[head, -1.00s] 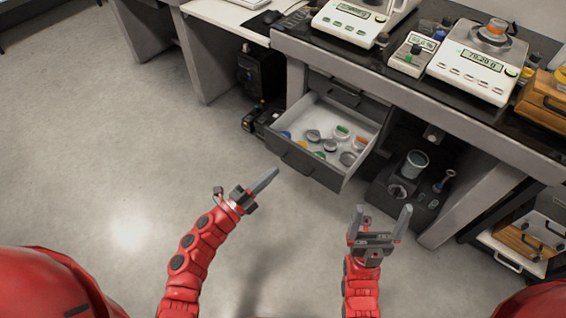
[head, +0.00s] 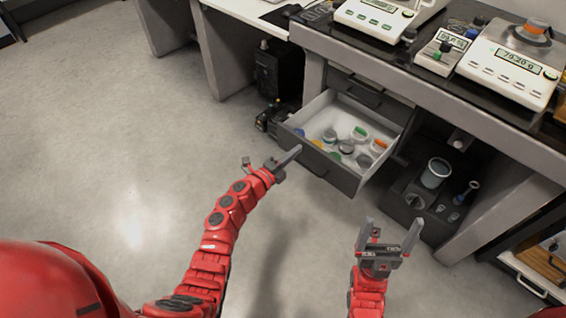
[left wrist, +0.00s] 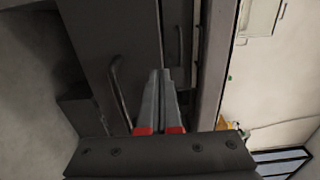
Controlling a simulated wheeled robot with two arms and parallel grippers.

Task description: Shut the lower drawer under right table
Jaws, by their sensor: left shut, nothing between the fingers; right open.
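The lower drawer (head: 342,177) under the table with the scales is pulled out. Its dark front faces me, and small round lidded containers lie inside it. My left gripper (head: 294,151) is shut and empty, its tips close to the left part of the drawer front, near the handle. In the left wrist view the shut fingers (left wrist: 160,75) point at the dark drawer front (left wrist: 133,45), with its bar handle (left wrist: 118,90) to their left. I cannot tell whether they touch it. My right gripper (head: 388,235) is open and empty, over the floor to the right.
The upper drawer (head: 360,92) is closed above it. A dark device with a grey cup (head: 436,172) stands right of the open drawer, under the table. A black box (head: 279,70) stands on the left. Floor in front is clear.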

